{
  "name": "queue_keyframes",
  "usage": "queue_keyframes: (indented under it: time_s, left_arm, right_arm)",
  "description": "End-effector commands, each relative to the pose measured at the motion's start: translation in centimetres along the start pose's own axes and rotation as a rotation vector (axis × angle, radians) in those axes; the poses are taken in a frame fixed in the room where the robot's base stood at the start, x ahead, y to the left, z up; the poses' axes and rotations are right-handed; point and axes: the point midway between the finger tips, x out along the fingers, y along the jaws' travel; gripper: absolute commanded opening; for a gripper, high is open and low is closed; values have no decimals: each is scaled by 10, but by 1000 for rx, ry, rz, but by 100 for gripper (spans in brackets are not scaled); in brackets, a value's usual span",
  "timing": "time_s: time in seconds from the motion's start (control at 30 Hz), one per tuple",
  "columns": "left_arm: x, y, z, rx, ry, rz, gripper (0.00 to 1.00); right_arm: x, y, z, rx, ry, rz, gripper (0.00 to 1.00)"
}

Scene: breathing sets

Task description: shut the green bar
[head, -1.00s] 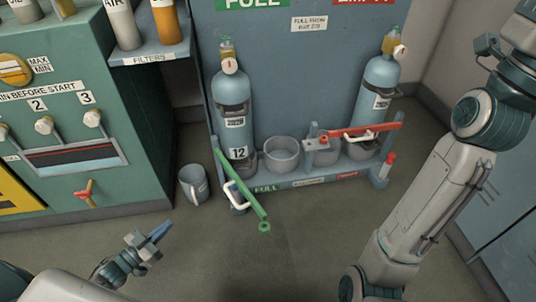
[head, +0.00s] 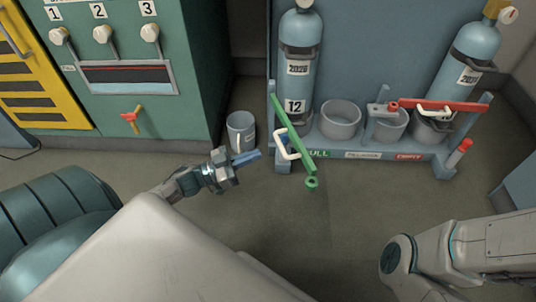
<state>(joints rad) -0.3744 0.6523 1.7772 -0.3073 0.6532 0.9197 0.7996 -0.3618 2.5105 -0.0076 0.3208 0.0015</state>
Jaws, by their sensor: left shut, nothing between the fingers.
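The green bar (head: 297,141) hangs at the left end of the cylinder rack (head: 364,152). It slants from the left post down and forward to a ring at its free end, so it stands swung out. A white handle (head: 286,145) sits on it. My left gripper (head: 250,157) is shut and empty, its blue fingertips just left of the white handle in the picture. I cannot tell whether they touch it. My right arm shows at the lower right, but its gripper is out of view.
A blue cylinder (head: 301,75) stands behind the green bar; another (head: 468,62) leans behind the red bar (head: 440,106) at right. A grey mug (head: 241,131) stands on the floor beside the rack. The green cabinet (head: 190,90) is at left. Floor in front is clear.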

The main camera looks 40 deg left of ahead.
Motion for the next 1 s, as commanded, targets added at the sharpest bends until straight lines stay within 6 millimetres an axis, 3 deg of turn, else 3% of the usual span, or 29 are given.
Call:
queue_keyframes:
  time_s: [0.1, 0.33, 1.0]
  left_arm:
    - [22, 0, 4, 4, 6, 1, 0]
    - [45, 0, 1, 2, 2, 0, 0]
    - [53, 2, -2, 2, 2, -28, 0]
  right_arm:
    - [-16, 5, -6, -1, -16, 0, 0]
    - [-26, 8, -11, 0, -21, 0, 0]
    - [-19, 6, -7, 0, -20, 1, 0]
